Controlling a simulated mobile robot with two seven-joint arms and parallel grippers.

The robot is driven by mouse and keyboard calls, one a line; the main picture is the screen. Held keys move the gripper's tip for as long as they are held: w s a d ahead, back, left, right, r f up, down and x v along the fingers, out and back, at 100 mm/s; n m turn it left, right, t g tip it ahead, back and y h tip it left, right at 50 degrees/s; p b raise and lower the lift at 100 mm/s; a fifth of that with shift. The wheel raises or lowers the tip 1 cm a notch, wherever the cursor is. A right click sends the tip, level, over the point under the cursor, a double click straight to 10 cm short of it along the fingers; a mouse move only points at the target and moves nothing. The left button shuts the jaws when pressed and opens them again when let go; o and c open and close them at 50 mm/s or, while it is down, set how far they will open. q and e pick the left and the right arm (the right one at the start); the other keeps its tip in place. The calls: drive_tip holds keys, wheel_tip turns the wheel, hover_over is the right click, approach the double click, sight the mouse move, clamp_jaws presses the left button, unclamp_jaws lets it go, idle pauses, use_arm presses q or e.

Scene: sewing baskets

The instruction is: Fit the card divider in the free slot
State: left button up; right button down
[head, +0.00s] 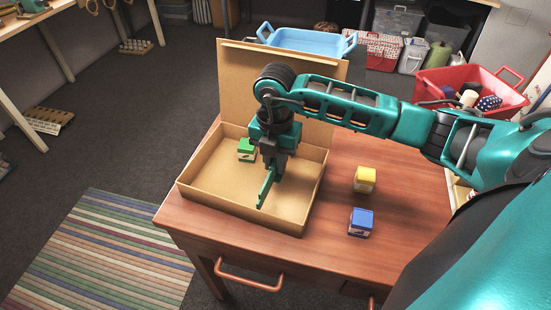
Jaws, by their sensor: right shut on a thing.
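My right gripper (275,172) points down into an open tan box on the wooden table. It is shut on a thin green strip, which looks like the card divider (267,189). The divider stands on edge, slanting toward the box's front, inside the walls. I cannot tell whether its lower edge touches the box floor. The box (199,193) has low walls and a raised lid at the back. A green block (246,150) sits in its back left part, left of my gripper. No slot can be made out at this size. My left gripper is not in view.
On the table (325,262), a yellow block (364,180) and a blue block (361,222) stand right of the box. A blue basket (305,40) is behind the lid. A red basket (430,86) with sewing items is at the back right, behind my arm.

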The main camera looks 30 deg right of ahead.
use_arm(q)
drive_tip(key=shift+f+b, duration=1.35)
use_arm(e)
drive_tip(key=shift+f, duration=1.95)
drive_tip(key=c, duration=0.9)
unclamp_jaws()
drive_tip(key=shift+c, duration=0.2)
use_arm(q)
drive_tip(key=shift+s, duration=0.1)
use_arm(e)
wheel_tip(320, 180, up, 12)
drive_tip(key=shift+r+p, duration=0.1)
drive_tip(key=shift+p, duration=0.65)
drive_tip(key=shift+r, duration=0.25)
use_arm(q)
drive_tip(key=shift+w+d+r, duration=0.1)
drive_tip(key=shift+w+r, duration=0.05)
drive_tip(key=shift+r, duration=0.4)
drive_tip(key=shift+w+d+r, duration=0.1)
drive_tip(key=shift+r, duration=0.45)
use_arm(e)
drive_tip(key=shift+r, duration=0.1)
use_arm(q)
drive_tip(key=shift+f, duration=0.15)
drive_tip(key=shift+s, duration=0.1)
